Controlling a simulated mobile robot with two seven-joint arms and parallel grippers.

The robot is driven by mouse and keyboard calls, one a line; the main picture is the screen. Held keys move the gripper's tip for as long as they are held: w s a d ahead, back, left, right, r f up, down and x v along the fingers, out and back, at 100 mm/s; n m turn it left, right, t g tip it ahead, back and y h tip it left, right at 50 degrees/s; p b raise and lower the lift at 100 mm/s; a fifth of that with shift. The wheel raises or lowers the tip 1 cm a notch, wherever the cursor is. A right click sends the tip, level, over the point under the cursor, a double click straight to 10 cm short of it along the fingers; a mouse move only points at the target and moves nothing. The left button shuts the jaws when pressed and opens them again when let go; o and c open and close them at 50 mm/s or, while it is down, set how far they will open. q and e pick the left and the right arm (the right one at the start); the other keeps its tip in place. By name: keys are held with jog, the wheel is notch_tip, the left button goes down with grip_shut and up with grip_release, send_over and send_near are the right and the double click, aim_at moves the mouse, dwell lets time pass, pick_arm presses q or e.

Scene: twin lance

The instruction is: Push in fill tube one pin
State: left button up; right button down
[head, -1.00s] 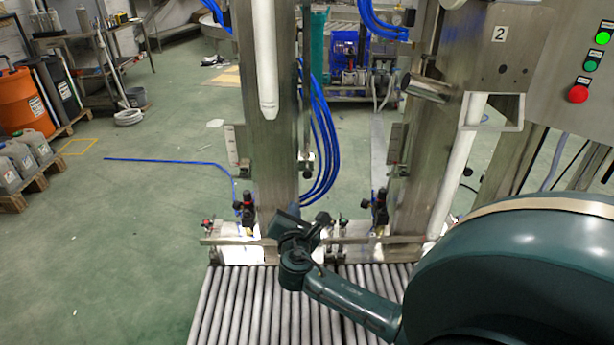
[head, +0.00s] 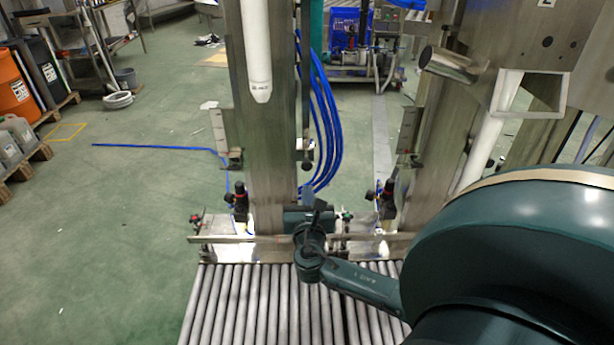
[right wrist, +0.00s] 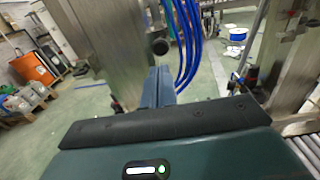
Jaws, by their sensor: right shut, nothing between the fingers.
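The white fill tube (head: 258,60) hangs in front of the left steel column (head: 262,150), with its tapered tip down. A dark round knob (head: 307,165) sits beside that column's right edge; I take it for the pin. It also shows in the right wrist view (right wrist: 160,46), just above and beyond the fingertips. My right gripper (head: 312,200) is in front of the column's lower right edge, below the knob and apart from it in the picture. Its fingers (right wrist: 158,88) are together and empty. How far in the pin sits cannot be told. My left gripper is not in view.
Blue hoses (head: 328,130) hang close right of the knob. A second steel column (head: 432,150) stands further right. A metal rail (head: 225,239) and grey rollers (head: 235,300) lie below. Open green floor (head: 130,200) is at the left.

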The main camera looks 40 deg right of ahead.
aim_at(307, 168)
jog(key=x, duration=0.7)
jog(key=shift+w+d, duration=0.1)
jog(key=shift+d, duration=0.05)
